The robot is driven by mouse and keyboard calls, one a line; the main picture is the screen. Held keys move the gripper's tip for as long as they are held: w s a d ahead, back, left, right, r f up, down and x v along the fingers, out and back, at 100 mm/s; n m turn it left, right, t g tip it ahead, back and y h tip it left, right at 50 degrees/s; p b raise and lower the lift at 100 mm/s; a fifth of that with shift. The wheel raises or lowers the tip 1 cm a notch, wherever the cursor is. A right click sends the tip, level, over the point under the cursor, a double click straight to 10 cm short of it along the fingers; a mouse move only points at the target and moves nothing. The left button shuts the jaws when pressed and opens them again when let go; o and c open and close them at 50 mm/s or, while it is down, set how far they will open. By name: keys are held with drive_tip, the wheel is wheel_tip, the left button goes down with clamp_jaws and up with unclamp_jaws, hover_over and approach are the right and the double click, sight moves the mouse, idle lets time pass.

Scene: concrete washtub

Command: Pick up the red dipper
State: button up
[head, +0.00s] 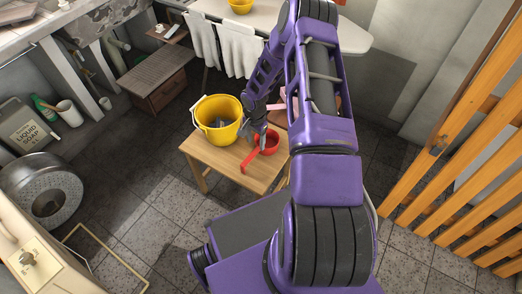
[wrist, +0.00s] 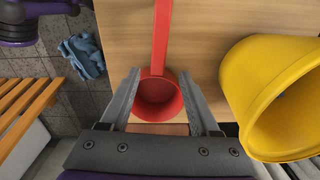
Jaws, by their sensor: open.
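The red dipper (head: 250,162) lies on a small wooden table, its round cup towards the back right and its straight handle towards the front left in the head view. In the wrist view the dipper's cup (wrist: 158,98) opens towards the camera and the handle runs to the top edge. My gripper (wrist: 160,74) is open, with one finger on each side of the cup. I cannot tell whether the fingers touch it. In the head view my gripper (head: 261,136) is over the cup and partly hides it.
The wooden table (head: 205,152) also holds a yellow bucket (head: 219,132), left of the dipper; in the wrist view the bucket (wrist: 240,75) is close on the right. A blue crumpled cloth (wrist: 84,55) lies on the floor. Orange wooden slats (head: 470,130) stand at the right.

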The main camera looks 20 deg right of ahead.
sight(255, 151)
drive_tip(key=f, duration=0.6)
drive_tip(key=shift+s+a+f+b, duration=0.2)
drive_tip(key=shift+s+a+b, duration=0.2)
clamp_jaws()
